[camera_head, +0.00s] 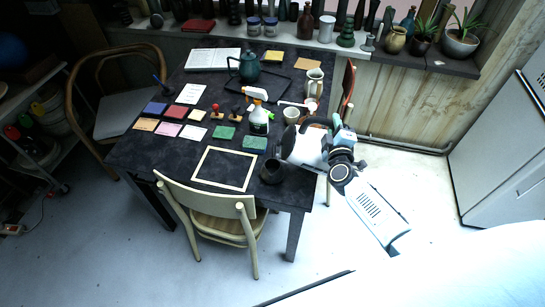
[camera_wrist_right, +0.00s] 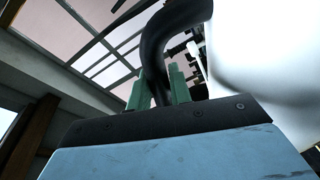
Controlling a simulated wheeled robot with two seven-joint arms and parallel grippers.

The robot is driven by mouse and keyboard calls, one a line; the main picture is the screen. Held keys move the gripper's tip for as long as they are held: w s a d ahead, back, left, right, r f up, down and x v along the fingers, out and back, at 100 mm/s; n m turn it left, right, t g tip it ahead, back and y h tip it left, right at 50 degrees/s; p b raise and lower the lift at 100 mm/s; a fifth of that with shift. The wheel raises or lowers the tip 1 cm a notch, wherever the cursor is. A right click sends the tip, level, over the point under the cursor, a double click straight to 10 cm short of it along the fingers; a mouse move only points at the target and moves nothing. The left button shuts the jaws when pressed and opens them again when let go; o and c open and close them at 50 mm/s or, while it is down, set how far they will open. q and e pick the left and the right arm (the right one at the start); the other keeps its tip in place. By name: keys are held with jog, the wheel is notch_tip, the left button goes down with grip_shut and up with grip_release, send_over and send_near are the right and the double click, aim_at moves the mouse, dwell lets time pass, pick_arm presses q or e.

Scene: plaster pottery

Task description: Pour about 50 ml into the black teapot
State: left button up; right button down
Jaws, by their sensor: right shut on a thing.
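A dark, black-green teapot (camera_head: 247,67) stands upright on a black tray (camera_head: 273,83) at the table's far side. My right gripper (camera_wrist_right: 158,88) is shut on the black handle of a white kettle (camera_head: 307,147). In the right wrist view the handle (camera_wrist_right: 153,50) passes between the green fingers, and the white body (camera_wrist_right: 265,50) fills the right side. In the head view the kettle is at the table's right edge, well apart from the teapot. It looks tilted, but its spout and contents cannot be made out. My left gripper is not in view.
A dark cup (camera_head: 271,171) stands at the table's near right, close to the kettle. A pale frame (camera_head: 224,150) lies on the near table.

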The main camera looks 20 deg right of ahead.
aim_at(320, 118)
jog(key=shift+w+a+r+p, duration=0.25)
jog(key=shift+a+r+p, duration=0.1)
jog(key=shift+r+p, duration=0.35)
jog(key=shift+a+n, duration=0.1)
jog(key=shift+n, duration=0.2)
jog(key=shift+w+a+r+n+p, duration=0.3)
jog(key=shift+a+r+n+p, duration=0.15)
jog(key=shift+a+p, duration=0.35)
jog(key=shift+w+a+r+n, duration=0.35)
jog(key=shift+a+r+n, duration=0.1)
jog(key=shift+a+r, duration=0.3)
jog(key=shift+s+d+f, duration=0.1)
jog(key=shift+d, duration=0.1)
jog(key=shift+a, duration=0.1)
dwell(1.8)
